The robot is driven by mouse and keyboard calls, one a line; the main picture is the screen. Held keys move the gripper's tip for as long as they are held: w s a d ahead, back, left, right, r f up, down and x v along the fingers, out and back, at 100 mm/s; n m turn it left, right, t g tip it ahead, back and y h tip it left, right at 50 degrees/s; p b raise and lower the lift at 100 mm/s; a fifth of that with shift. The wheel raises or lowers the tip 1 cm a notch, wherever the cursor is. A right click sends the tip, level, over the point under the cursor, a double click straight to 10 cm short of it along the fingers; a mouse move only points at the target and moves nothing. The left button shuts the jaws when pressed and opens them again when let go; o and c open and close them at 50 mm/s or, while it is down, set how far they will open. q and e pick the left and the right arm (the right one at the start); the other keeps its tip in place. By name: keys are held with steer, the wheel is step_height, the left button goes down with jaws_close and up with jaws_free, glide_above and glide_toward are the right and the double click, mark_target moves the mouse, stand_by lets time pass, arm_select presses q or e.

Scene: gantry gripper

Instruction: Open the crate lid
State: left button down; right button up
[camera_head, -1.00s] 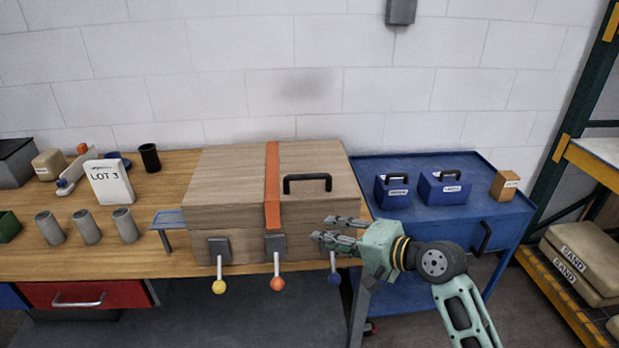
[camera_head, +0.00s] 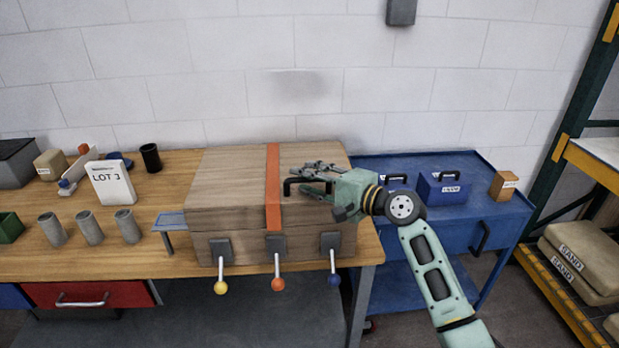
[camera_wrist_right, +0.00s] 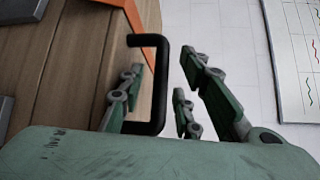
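The wooden crate (camera_head: 230,217) sits on the workbench with its lid (camera_head: 230,170) down. An orange strap (camera_head: 273,190) runs over the lid. Three levers hang down on the front, with a yellow knob (camera_head: 221,287), an orange knob (camera_head: 278,284) and a blue knob (camera_head: 334,280). My right gripper (camera_head: 308,175) is over the lid at the black handle (camera_head: 289,187), whose right part it hides. In the wrist view the handle (camera_wrist_right: 157,90) stands between the open fingers (camera_wrist_right: 160,88); I cannot tell whether they touch it. My left gripper is not in view.
Grey cylinders (camera_head: 90,228), a LOT 3 sign (camera_head: 110,183) and a small blue stand (camera_head: 171,222) are left of the crate. A blue cart (camera_head: 460,228) with blue boxes (camera_head: 443,188) stands on the right. A wall is behind.

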steer(key=shift+c, duration=0.4)
jaws_close()
steer(key=shift+f, duration=0.1)
